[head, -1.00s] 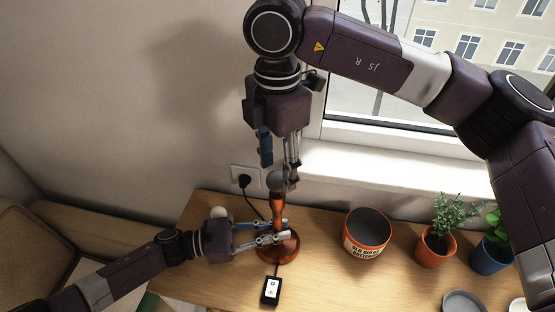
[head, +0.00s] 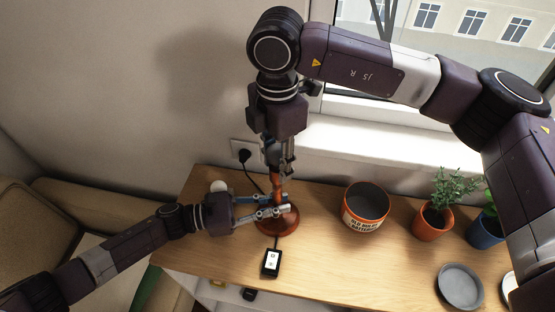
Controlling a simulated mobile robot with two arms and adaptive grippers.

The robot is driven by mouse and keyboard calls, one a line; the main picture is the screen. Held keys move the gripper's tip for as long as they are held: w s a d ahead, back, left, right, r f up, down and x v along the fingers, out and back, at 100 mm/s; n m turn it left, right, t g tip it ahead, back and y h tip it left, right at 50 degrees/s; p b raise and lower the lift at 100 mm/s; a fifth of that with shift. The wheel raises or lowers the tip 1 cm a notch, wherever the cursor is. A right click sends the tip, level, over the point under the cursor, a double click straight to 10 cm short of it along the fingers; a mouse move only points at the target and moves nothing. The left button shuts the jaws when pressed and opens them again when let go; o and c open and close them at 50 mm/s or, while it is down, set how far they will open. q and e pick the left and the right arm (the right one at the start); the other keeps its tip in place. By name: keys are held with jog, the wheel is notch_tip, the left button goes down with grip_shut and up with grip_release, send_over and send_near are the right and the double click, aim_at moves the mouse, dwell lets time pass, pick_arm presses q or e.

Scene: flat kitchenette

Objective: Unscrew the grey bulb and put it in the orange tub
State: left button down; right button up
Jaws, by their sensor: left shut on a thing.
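An orange-brown lamp (head: 277,223) stands upright on the wooden desk. My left gripper (head: 283,210) is shut on its stem, just above the round base. My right gripper (head: 281,162) points straight down over the lamp's top, its fingers around the place of the grey bulb. The bulb is almost wholly hidden by these fingers, and I cannot tell whether they touch it. The orange tub (head: 365,223), with a pale lettered label and a dark inside, stands on the desk to the right of the lamp. Its visible inside looks empty.
A black switch box (head: 271,262) lies in front of the lamp, with a cable to the wall socket (head: 243,150). A whitish round thing (head: 219,187) sits behind my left gripper. Potted plants (head: 434,218) and a grey dish (head: 459,287) are at right. The desk before the tub is clear.

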grip_shut()
